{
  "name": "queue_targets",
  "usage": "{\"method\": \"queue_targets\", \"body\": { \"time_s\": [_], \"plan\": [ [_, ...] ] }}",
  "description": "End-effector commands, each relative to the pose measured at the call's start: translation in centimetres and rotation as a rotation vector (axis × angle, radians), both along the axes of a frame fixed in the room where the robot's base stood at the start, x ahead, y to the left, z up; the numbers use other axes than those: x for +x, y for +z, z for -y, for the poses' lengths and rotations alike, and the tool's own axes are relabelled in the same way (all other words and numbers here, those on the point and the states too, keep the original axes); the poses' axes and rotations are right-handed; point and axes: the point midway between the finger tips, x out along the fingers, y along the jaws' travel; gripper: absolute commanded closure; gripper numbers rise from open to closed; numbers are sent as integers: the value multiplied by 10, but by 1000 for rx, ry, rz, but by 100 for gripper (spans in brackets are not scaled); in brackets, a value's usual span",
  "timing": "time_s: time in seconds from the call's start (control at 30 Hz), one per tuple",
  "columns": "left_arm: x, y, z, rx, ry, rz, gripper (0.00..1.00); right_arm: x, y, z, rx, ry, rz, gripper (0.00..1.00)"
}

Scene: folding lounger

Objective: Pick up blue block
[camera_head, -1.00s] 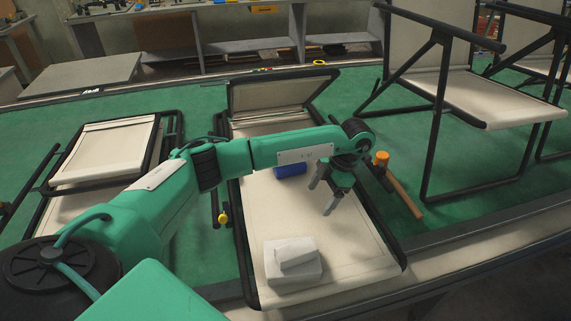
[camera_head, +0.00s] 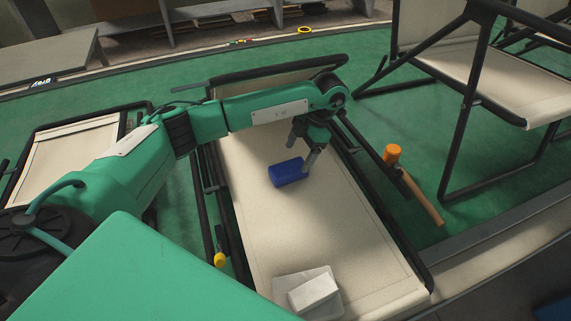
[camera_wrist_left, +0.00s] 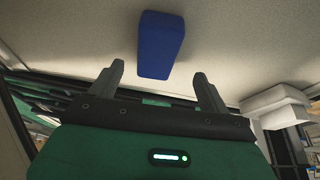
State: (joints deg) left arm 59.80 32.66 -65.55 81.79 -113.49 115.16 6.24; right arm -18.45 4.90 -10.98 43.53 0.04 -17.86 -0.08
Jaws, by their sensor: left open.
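The blue block (camera_head: 287,172) lies on the cream fabric of the folding lounger (camera_head: 330,235) in the head view. My left gripper (camera_head: 302,160) reaches over the lounger from the left, with its fingers pointing down just to the right of the block. In the left wrist view the blue block (camera_wrist_left: 161,45) shows ahead of the fingertips, roughly between their lines. The two fingers of my left gripper (camera_wrist_left: 160,80) are spread apart with nothing between them. My right gripper is not in view.
White blocks (camera_head: 308,290) rest on the near end of the lounger. An orange-headed mallet (camera_head: 412,183) lies on the green floor to the right. A yellow knob (camera_head: 219,260) is at the lounger's left side. A lounge chair (camera_head: 485,85) stands at the upper right.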

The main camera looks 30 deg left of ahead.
Motion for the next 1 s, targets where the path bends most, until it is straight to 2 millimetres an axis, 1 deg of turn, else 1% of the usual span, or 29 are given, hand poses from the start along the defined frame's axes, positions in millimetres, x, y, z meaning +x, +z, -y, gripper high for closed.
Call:
{"method": "queue_targets", "body": {
  "time_s": [0.1, 0.27, 0.37, 0.6, 0.7, 1.0],
  "plan": [
    [-4, -11, -3, -1, 1, -3, 20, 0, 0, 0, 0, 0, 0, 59],
    [-7, -19, -6, -1, 1, -2, 20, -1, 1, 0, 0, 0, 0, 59],
    [-10, -27, -10, -1, 2, -4, 20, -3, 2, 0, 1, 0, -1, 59],
    [-19, -51, -19, 0, 2, -5, 20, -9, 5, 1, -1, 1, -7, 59],
    [-20, -58, -21, -1, 2, -2, 20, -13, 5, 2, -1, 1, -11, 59],
    [-21, -61, -22, -1, 0, -1, 20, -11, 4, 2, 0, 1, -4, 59]
  ]
}}
